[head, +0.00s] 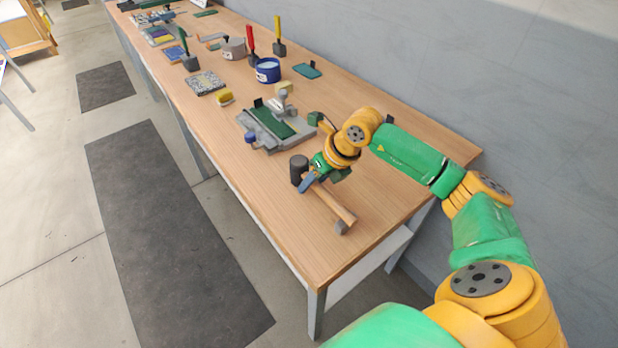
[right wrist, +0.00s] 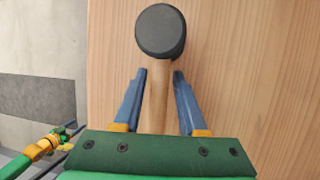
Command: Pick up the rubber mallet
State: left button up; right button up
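The rubber mallet (head: 338,207) is at the near end of the wooden workbench. Its black cylindrical head (right wrist: 160,31) is at the top of the right wrist view, and its pale wooden handle runs back from it. In the head view the head is at the left and the handle slopes to the lower right. My right gripper (head: 308,184) is at the handle near the head. In the right wrist view its two blue fingers (right wrist: 160,76) stand on either side of the handle, with gaps showing. My left arm (right wrist: 45,146) shows small at the lower left; its gripper is too small to read.
A grey press with a green strip (head: 270,124) stands just beyond the mallet. The bench's front edge (head: 262,225) is close. A grey wall runs behind.

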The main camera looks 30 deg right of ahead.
grip_shut()
